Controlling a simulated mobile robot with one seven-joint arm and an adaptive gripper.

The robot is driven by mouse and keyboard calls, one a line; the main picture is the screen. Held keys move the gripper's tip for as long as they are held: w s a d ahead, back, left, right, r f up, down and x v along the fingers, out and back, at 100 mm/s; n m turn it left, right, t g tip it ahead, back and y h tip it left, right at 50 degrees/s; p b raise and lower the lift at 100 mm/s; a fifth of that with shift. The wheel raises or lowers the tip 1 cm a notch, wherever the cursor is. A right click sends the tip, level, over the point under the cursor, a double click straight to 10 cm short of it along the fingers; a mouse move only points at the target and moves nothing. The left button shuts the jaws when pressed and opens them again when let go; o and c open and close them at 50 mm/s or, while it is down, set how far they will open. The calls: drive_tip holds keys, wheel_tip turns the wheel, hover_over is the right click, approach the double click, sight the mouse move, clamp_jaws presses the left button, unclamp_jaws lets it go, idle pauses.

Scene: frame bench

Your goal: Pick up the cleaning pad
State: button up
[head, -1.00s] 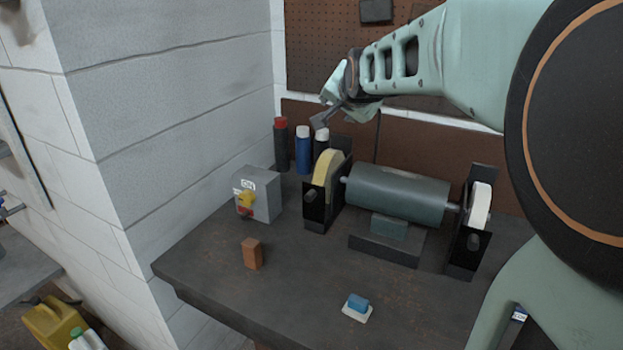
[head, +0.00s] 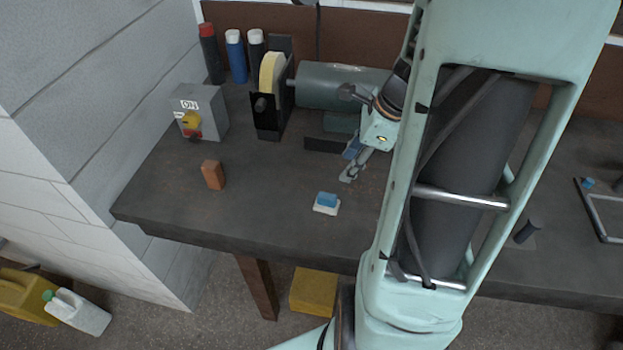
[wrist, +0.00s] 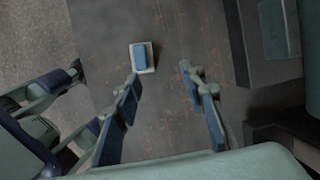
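The cleaning pad, a small block with a blue top and white base, lies on the dark bench (head: 270,200) near its front edge in the head view (head: 327,203). In the wrist view the pad (wrist: 144,57) lies beyond my fingertips, closer to the left finger. My gripper (wrist: 165,80) is open, with its two fingers wide apart and nothing between them. In the head view it hangs over the bench, behind and to the right of the pad, and does not touch it.
A brick-coloured block (head: 213,175) stands to the left of the pad. Behind are a grey switch box (head: 199,112) and a bench grinder (head: 325,84), partly hidden by my arm. Several spray cans (head: 236,57) stand at the back. The bench around the pad is clear.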

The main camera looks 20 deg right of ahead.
sight(327, 196)
drive_tip(key=shift+m+y, duration=0.5)
drive_tip(key=shift+m, duration=0.4)
drive_tip(key=a+f, duration=0.1)
drive_tip(key=f, duration=0.1)
drive_tip(key=a+f, duration=0.1)
drive_tip(key=f, duration=0.1)
drive_tip(key=a+f, duration=0.1)
drive_tip(key=f, duration=0.1)
drive_tip(key=shift+s, duration=0.3)
drive_tip(key=x, duration=0.5)
drive_tip(key=shift+s+a+b, duration=0.15)
drive_tip(key=shift+a+b, duration=0.05)
drive_tip(key=shift+b, duration=0.15)
drive_tip(key=c, duration=0.8)
drive_tip(key=shift+c, duration=0.2)
